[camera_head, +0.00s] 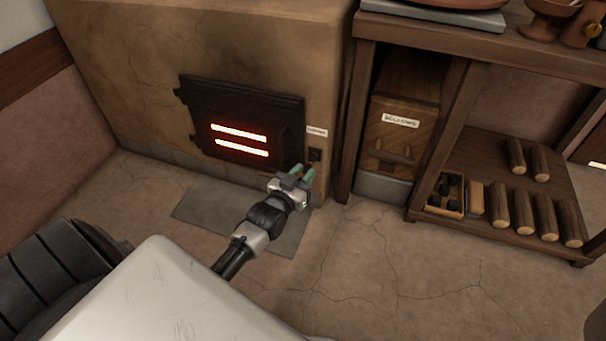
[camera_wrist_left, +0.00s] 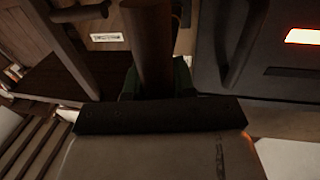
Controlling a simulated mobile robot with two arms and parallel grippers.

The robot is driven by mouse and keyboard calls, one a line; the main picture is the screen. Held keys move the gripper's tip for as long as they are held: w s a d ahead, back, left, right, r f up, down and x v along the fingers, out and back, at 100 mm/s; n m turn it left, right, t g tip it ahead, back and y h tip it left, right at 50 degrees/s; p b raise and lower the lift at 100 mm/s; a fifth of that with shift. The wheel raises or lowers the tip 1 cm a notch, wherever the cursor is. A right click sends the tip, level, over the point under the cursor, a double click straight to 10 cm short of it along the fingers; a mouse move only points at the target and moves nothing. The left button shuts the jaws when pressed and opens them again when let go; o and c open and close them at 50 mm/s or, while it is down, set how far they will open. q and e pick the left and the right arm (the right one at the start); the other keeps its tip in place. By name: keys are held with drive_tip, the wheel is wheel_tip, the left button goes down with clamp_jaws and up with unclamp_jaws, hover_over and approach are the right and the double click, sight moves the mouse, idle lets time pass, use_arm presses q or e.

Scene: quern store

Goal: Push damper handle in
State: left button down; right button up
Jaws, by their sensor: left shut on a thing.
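The damper handle (camera_wrist_left: 148,45) is a brown cylinder in the left wrist view, standing between the green fingers of my left gripper. My left gripper (camera_head: 304,173) is shut on it, low at the right of the stove door in the head view. In that view the fingers and wrist hide most of the handle. A small dark plate (camera_head: 315,155) sits on the stove front just above the fingers, with a small white label (camera_head: 317,131) over it, too small to read. My right gripper is not in view.
The black stove door (camera_head: 245,110) with glowing slots is close to the left of my gripper. A wooden shelf unit (camera_head: 450,140) with a drawer box and several logs stands at the right. A grey floor plate (camera_head: 205,203) lies below; the floor in front is clear.

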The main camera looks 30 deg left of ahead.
sight(308, 169)
use_arm(q)
drive_tip(key=w, duration=0.3)
drive_tip(key=shift+w+a, duration=0.15)
drive_tip(key=shift+a, duration=0.25)
drive_tip(key=shift+w+a, duration=0.1)
drive_tip(key=shift+w, duration=0.35)
drive_tip(key=c, duration=0.9)
unclamp_jaws()
drive_tip(key=shift+s, duration=0.15)
